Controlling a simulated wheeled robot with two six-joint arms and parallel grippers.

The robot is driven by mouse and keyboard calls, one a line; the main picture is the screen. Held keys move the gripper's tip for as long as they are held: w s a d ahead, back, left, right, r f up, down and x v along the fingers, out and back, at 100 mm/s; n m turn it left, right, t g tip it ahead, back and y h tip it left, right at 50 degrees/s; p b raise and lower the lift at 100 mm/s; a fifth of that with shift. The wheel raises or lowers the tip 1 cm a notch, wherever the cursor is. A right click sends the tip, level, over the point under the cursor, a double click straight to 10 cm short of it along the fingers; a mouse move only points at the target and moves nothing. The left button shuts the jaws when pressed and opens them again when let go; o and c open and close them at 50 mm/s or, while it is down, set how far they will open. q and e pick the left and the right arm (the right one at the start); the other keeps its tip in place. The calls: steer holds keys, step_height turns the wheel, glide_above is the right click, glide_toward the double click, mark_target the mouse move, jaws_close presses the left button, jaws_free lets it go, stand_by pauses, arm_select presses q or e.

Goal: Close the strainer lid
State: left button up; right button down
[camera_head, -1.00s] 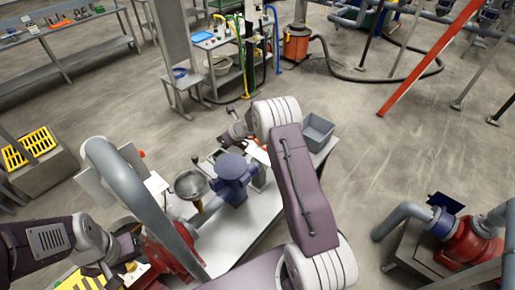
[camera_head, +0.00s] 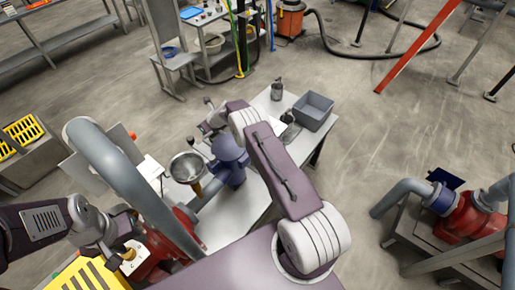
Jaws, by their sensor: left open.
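A blue strainer-like body (camera_head: 228,160) stands on the white table, joined to a grey pipe. My left gripper (camera_head: 122,246) is at the lower left, open and empty, near a big grey pipe and apart from the blue body.
The white table (camera_head: 235,215) carries a grey bin (camera_head: 313,110) and a dark metal cup (camera_head: 277,90) at its far end. A thick grey pipe (camera_head: 125,175) rises between my left gripper and the bowl. A red pump (camera_head: 470,215) stands apart at the right.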

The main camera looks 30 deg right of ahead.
steer(key=f+b, duration=0.1)
steer(key=w+f+b, duration=0.1)
steer(key=f, duration=0.1)
steer(key=shift+a, duration=0.1)
arm_select(q)
steer(key=shift+w+f+b, duration=0.2)
steer(key=shift+f+b, duration=0.65)
steer(key=shift+f, duration=1.6)
arm_select(e)
steer(key=shift+a+f, duration=0.1)
steer(key=shift+f, duration=0.45)
steer(key=shift+w, duration=0.1)
steer(key=shift+r, duration=0.1)
steer(key=b+v, duration=0.2)
steer(key=v, duration=0.7)
arm_select(q)
step_height(320, 180, down, 2)
steer(key=shift+f, duration=0.2)
